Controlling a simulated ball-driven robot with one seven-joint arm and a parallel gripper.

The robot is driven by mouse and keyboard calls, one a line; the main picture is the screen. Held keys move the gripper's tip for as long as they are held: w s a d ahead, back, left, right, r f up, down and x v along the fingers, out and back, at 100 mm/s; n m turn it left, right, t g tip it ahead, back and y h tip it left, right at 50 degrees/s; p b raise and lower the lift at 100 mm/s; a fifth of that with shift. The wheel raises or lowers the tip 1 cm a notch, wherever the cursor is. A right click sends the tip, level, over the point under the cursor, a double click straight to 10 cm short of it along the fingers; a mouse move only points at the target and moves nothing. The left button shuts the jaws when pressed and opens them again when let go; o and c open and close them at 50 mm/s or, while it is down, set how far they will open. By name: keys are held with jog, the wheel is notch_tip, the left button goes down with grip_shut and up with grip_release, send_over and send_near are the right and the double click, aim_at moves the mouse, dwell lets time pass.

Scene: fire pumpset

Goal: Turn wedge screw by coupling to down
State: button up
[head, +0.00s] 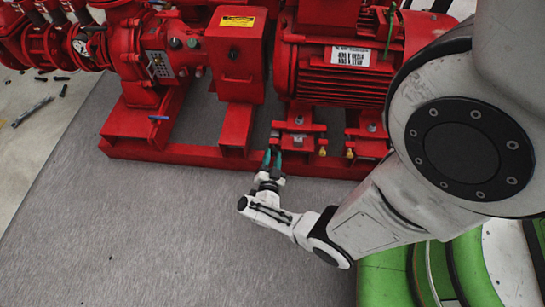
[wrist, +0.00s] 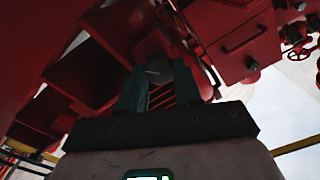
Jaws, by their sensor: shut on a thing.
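My gripper (head: 272,158) is at the front edge of the red pump base (head: 190,154), below the motor's left foot. Its teal fingers point up at the base in the head view. In the wrist view my gripper (wrist: 160,88) has its two fingers on either side of a small grey screw end (wrist: 155,71), taken as the wedge screw by the coupling. The gripper is shut on it. The screw is mostly hidden by the fingers in the head view. I cannot tell how far it is turned.
The red motor (head: 335,75) stands above, with the coupling guard (head: 235,55) to its left. Yellow-tipped screws (head: 322,151) are to the right along the base. Loose tools (head: 33,110) lie on the floor at far left. The grey floor in front is clear.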

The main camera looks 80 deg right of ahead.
jog(key=n, duration=0.3)
jog(key=shift+n+p, duration=0.35)
jog(key=shift+n, duration=0.05)
jog(key=n, duration=0.3)
jog(key=shift+n+p, duration=0.3)
jog(key=shift+p, duration=0.05)
jog(key=n+p, duration=0.1)
jog(key=n, duration=0.5)
jog(key=shift+n, duration=0.3)
jog(key=n, duration=0.3)
jog(key=shift+w, duration=0.1)
jog(key=n, duration=0.4)
jog(key=shift+a+f, duration=0.1)
jog(key=n, duration=0.3)
jog(key=shift+n, duration=2)
jog(key=o, duration=1)
